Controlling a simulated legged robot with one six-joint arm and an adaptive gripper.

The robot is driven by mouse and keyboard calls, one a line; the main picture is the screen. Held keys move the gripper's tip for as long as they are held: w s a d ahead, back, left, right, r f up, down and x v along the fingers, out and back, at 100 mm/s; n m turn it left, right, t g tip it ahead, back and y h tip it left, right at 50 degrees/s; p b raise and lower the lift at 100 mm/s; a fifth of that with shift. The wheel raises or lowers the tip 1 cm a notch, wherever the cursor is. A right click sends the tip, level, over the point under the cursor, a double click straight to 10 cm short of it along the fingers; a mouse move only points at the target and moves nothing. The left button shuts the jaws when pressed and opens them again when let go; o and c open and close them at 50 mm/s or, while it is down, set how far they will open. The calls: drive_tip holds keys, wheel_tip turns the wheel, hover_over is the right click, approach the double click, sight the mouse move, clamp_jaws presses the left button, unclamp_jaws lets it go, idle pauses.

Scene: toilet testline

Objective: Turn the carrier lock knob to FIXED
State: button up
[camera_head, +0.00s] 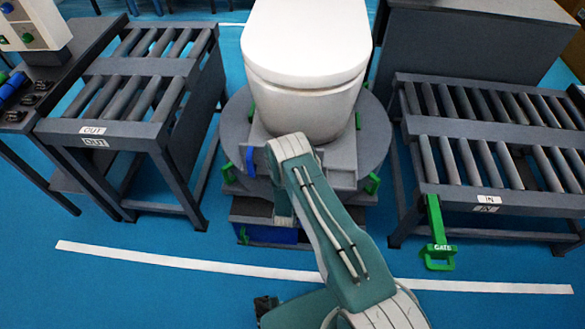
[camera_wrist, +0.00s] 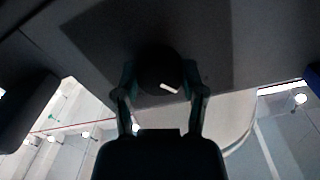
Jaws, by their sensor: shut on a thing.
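The carrier lock knob (camera_wrist: 158,70) is a dark round knob with a short white mark, seen in the wrist view. It sits on a dark grey surface. My gripper (camera_wrist: 161,88) is shut on it, with one finger at each side. The white mark slants down to the right; no FIXED lettering can be read. In the head view my arm reaches to the front of the round grey carrier (camera_head: 377,130) below the white toilet (camera_head: 307,45). My arm hides the knob and the gripper's fingertips there.
The OUT roller table (camera_head: 118,134) stands left and the IN roller table (camera_head: 465,190) right. A green GATE handle (camera_head: 439,240) hangs from the right table's front. Green clamps and a blue one (camera_head: 250,162) sit around the carrier.

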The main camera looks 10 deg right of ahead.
drive_tip(key=m, duration=0.4)
drive_tip(key=shift+w+r, duration=0.1)
drive_tip(key=shift+r, duration=0.05)
drive_tip(key=m, duration=0.3)
drive_tip(key=shift+d+m, duration=0.1)
drive_tip(key=shift+m, duration=0.2)
drive_tip(key=m, duration=0.4)
drive_tip(key=shift+d, duration=0.1)
drive_tip(key=shift+m+g+y, duration=0.3)
drive_tip(key=shift+m, duration=1.2)
drive_tip(key=shift+f, duration=0.2)
drive_tip(key=o, duration=1.1)
drive_tip(key=shift+o, duration=0.2)
